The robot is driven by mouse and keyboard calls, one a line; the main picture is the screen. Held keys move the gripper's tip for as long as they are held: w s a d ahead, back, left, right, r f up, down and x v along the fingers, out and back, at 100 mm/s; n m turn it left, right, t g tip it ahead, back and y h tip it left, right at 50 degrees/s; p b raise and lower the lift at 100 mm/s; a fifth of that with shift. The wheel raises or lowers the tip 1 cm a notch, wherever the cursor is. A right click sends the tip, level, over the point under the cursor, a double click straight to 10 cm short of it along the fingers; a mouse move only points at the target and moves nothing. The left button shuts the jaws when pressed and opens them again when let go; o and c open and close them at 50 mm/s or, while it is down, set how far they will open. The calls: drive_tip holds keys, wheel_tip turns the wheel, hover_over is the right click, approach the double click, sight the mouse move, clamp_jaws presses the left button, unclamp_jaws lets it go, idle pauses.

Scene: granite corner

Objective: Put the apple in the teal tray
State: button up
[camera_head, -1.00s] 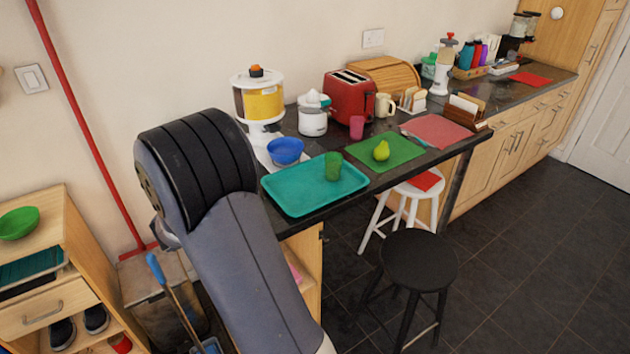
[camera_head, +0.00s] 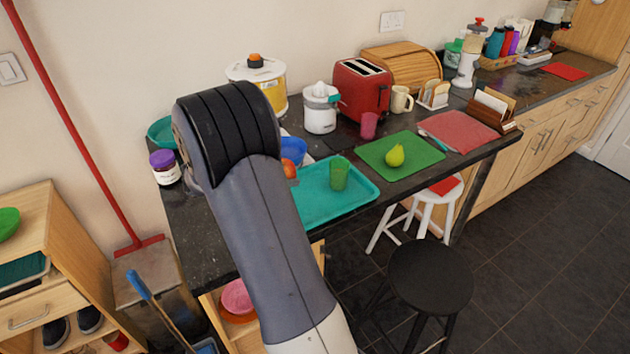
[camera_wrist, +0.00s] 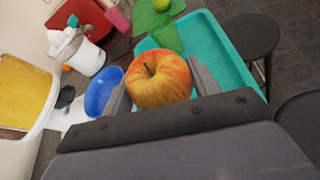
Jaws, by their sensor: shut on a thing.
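The red and yellow apple (camera_wrist: 158,80) is held between the two fingers of my gripper (camera_wrist: 160,85) in the wrist view. In the head view a small part of the apple (camera_head: 289,169) shows beside my arm, which hides most of my gripper. The teal tray (camera_head: 352,200) lies on the dark counter, with a green cup (camera_head: 339,173) standing on it. In the wrist view the tray (camera_wrist: 222,52) lies beyond the apple and to its right. The apple looks above the tray's near left part, but its height is unclear.
A blue bowl (camera_head: 294,151) stands behind the tray's left end. A green mat (camera_head: 420,158) with a pear (camera_head: 395,155) lies to the right. A purple-lidded jar (camera_head: 165,167) stands left of my arm. A black stool (camera_head: 430,275) stands in front of the counter.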

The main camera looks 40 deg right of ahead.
wheel_tip(320, 180, down, 4)
drive_tip(key=shift+a+f+p, duration=0.15)
drive_tip(key=shift+f+p, duration=0.1)
drive_tip(key=shift+p, duration=0.05)
drive_tip(key=shift+f+p, duration=0.3)
drive_tip(key=shift+f, duration=2.2)
drive_tip(key=shift+f, duration=0.15)
drive_tip(key=o, duration=1)
drive_tip(key=shift+o, duration=0.2)
drive_tip(key=shift+r, duration=0.2)
drive_tip(key=b+v, duration=0.2)
drive_tip(key=v, duration=1)
drive_tip(key=shift+b, duration=0.3)
